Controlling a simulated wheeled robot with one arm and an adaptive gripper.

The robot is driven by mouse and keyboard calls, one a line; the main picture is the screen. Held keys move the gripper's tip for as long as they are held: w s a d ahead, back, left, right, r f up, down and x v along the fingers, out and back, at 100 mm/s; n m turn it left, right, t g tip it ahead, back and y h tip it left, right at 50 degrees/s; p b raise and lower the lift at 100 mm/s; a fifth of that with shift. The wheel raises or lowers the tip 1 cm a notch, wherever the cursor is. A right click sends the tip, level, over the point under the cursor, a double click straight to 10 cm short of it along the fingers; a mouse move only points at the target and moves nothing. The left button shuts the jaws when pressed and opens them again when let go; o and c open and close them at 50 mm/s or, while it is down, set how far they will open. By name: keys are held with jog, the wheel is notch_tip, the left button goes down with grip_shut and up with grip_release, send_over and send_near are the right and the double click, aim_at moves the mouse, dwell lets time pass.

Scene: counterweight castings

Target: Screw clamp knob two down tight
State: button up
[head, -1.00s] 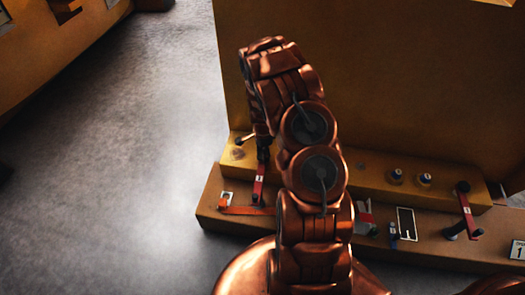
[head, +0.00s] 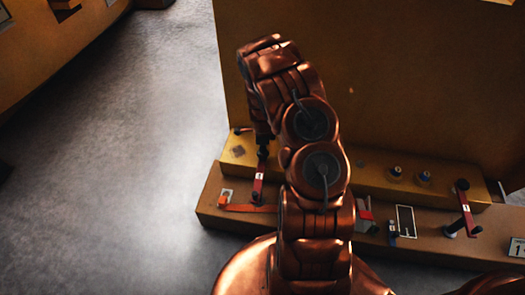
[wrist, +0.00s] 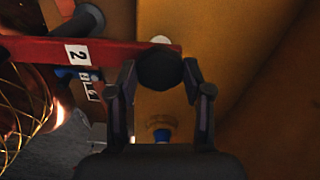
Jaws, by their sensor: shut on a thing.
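Clamp knob two is a round black knob (wrist: 159,70) at the end of a red clamp arm (wrist: 40,50) with a white "2" label. In the wrist view my gripper (wrist: 160,76) has a finger on each side of the knob and is shut on it. In the head view my gripper (head: 263,148) is at the top end of the left red arm (head: 259,184), and it hides the knob there. How tightly the knob is seated cannot be seen.
A second red clamp arm (head: 467,212) with a black knob stands at the right of the yellow base. An orange strap (head: 245,208) lies at the left. A large yellow wall (head: 400,90) rises behind. Grey floor (head: 110,150) is clear at left.

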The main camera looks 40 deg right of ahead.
jog(key=shift+r, duration=0.1)
jog(key=o, duration=1.2)
jog(key=shift+r, duration=0.1)
notch_tip(320, 180, up, 12)
jog(key=shift+f, duration=0.15)
dwell(0.4)
